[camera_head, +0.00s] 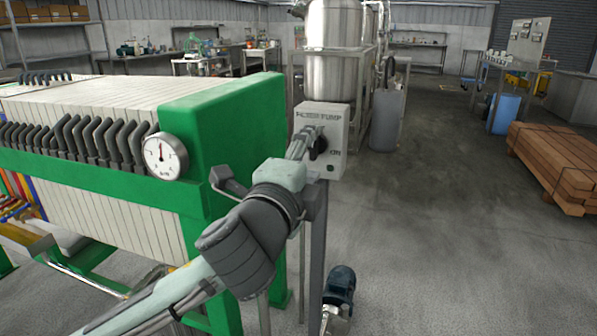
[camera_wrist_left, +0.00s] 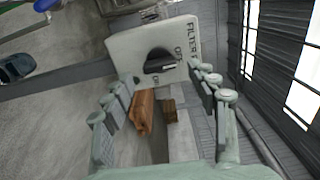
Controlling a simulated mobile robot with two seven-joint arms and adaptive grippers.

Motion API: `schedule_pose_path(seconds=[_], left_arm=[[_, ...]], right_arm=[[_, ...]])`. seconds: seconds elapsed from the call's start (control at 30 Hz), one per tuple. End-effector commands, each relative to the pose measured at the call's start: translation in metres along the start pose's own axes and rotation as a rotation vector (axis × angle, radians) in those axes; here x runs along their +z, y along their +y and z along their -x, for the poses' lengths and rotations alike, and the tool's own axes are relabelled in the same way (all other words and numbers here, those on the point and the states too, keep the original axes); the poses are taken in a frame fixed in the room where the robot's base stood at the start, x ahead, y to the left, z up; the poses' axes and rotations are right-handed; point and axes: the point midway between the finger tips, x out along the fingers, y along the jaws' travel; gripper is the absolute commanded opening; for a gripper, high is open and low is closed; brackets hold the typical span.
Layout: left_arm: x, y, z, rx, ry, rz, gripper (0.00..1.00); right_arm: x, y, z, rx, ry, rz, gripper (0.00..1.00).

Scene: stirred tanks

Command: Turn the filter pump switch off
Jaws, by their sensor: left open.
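The filter pump switch is a grey box (camera_head: 332,118) on a post beside the green filter press, lettered for the filter pump. Its black rotary knob (camera_head: 320,147) is partly covered by my gripper in the head view. In the left wrist view the knob (camera_wrist_left: 160,62) is plain on the box (camera_wrist_left: 135,45), with ON and OFF lettering by it; its pale mark points right. I cannot tell its setting surely. My left gripper (camera_head: 310,140) is in front of the box; in its wrist view (camera_wrist_left: 167,80) the fingers are open, either side of the knob, apparently apart from it. My right gripper is out of view.
The green press end (camera_head: 225,140) with a round gauge (camera_head: 165,157) stands close left of my arm. Behind the box are a steel tank (camera_head: 333,40) and a grey container (camera_head: 385,120). A blue motor (camera_head: 340,285) is low down. Floor is clear to the right, before stacked timber (camera_head: 555,160).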

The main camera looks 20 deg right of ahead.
Motion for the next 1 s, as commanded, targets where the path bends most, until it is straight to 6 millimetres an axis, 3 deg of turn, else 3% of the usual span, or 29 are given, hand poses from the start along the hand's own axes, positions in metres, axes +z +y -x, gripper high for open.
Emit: schedule_pose_path(seconds=[0.3, 0.5, 1.0], left_arm=[[0.0, 0.0, 0.068, 0.0, 0.002, 0.001, 0.59], [0.0, 0.0, 0.096, 0.0, 0.0, 0.0, 0.59], [0.0, 0.0, 0.105, -0.001, 0.0, 0.0, 0.59]], right_arm=[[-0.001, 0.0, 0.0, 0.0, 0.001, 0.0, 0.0], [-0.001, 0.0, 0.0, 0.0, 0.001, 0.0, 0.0], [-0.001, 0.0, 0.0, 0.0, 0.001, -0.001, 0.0]])
